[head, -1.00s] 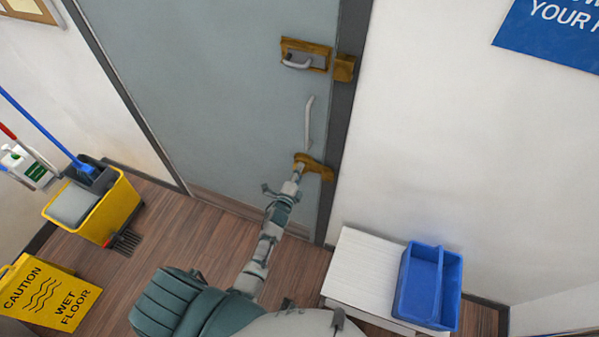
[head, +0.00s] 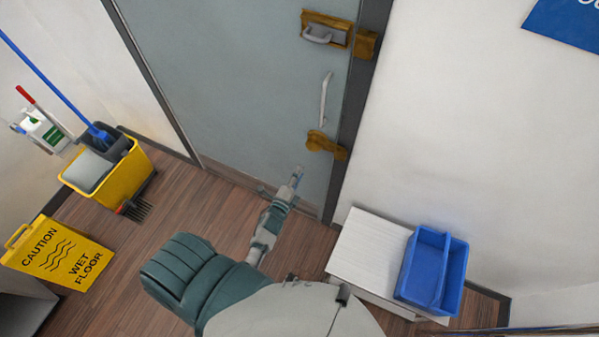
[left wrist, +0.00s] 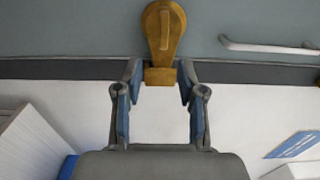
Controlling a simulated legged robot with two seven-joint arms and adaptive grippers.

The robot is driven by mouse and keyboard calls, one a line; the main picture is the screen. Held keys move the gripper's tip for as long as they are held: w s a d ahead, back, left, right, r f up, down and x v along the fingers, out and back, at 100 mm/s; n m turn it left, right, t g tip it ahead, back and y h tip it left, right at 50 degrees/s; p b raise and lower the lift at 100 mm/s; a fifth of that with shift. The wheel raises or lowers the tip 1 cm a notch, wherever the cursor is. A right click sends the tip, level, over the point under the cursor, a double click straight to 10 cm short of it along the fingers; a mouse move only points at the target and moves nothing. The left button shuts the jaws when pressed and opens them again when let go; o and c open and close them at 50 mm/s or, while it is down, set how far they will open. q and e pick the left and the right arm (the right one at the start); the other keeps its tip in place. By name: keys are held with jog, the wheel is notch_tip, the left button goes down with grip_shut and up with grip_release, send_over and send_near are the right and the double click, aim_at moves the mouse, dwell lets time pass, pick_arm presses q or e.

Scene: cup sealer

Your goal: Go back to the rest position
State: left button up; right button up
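My left gripper (head: 297,176) is in front of the grey door (head: 240,90), below and apart from the brass lever latch (head: 322,143). In the left wrist view the gripper (left wrist: 158,95) has its two fingers spread with nothing between them. The brass latch (left wrist: 163,35) shows beyond the fingertips there. The door looks closed against its dark frame. My right gripper is in neither view.
A white cabinet (head: 365,250) with a blue caddy (head: 433,270) stands right of my arm. A yellow mop bucket (head: 122,178) and a wet floor sign (head: 62,252) stand at left.

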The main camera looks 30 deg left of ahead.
pick_arm(q)
jog(key=s+d+f+n+g, duration=0.25)
jog(key=s+f, duration=0.25)
jog(key=f, duration=0.5)
jog(key=s+d+f+n+g+h, duration=0.1)
jog(key=s+f+n+g, duration=0.3)
jog(key=f, duration=0.5)
jog(key=s+d+f+n+g, duration=0.1)
jog(key=s+f+n+g, duration=0.1)
jog(key=s+f, duration=0.6)
jog(key=s+f+n+g, duration=0.2)
jog(key=s+f, duration=0.3)
jog(key=s, duration=0.4)
jog(key=s+a+f+n+g, duration=0.1)
jog(key=s+f+n+g, duration=0.1)
jog(key=s+f, duration=0.3)
jog(key=s+f+n+g, duration=0.2)
jog(key=s+f+g, duration=0.2)
jog(key=s, duration=0.9)
jog(key=shift+a+f+n, duration=0.35)
jog(key=shift+a+f, duration=0.05)
jog(key=shift+f, duration=0.5)
